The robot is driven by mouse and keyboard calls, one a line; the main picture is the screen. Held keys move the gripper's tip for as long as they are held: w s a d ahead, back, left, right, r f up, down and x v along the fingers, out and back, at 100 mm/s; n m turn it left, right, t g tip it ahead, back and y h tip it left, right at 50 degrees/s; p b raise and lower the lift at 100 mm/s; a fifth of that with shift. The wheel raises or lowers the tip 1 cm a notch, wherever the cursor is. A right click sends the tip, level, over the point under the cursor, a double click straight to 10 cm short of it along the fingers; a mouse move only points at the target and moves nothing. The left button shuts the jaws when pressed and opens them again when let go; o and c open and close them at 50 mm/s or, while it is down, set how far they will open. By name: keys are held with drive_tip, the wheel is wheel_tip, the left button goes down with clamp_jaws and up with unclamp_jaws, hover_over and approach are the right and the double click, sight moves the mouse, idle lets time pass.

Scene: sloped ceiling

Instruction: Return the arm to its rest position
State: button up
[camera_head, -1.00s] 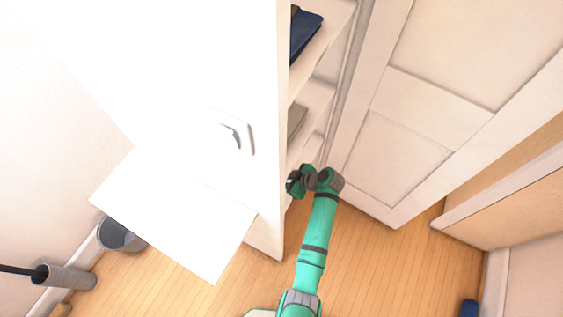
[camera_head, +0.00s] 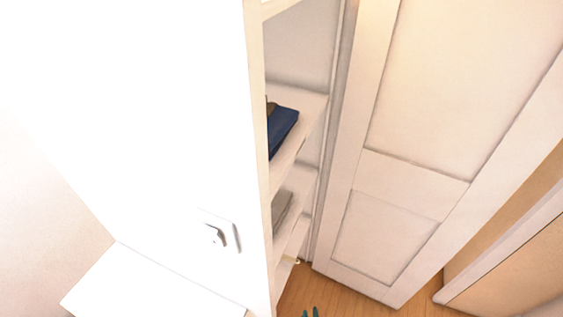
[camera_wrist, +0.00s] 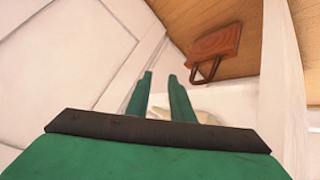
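My gripper (camera_head: 311,312) barely shows at the bottom edge of the head view, as two dark green fingertips. In the wrist view my gripper (camera_wrist: 161,76) has its two green fingers apart with nothing between them, so it is open and empty. The rest of my arm is out of the head view.
An open white cabinet has shelves (camera_head: 312,112) holding a dark blue folded item (camera_head: 284,132) and a grey item (camera_head: 281,207). A white door with a handle (camera_head: 216,235) stands left, a panelled door (camera_head: 415,185) right. A reddish-brown object (camera_wrist: 216,42) with a dark handle shows in the wrist view.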

drive_tip(key=s+a+r+m+t, duration=0.1)
drive_tip(key=s+a+r+t, duration=0.15)
drive_tip(key=s+r, duration=0.4)
drive_tip(key=s+a+r+m+t, duration=0.1)
drive_tip(key=s+a+r, duration=0.3)
drive_tip(key=s+r, duration=0.25)
drive_tip(key=s+a+r+t, duration=0.1)
drive_tip(key=s+r, duration=0.2)
drive_tip(key=r, duration=0.3)
drive_tip(key=s+a+r+m+t+y, duration=0.1)
drive_tip(key=s+r, duration=0.2)
drive_tip(key=r, duration=0.3)
drive_tip(key=s+a+r+t, duration=0.1)
drive_tip(key=s+r, duration=0.2)
drive_tip(key=r, duration=0.3)
drive_tip(key=shift+a+m, duration=0.25)
drive_tip(key=shift+m, duration=0.05)
drive_tip(key=shift+w, duration=0.2)
drive_tip(key=shift+d+r, duration=0.1)
clamp_jaws()
drive_tip(key=shift+s, duration=0.1)
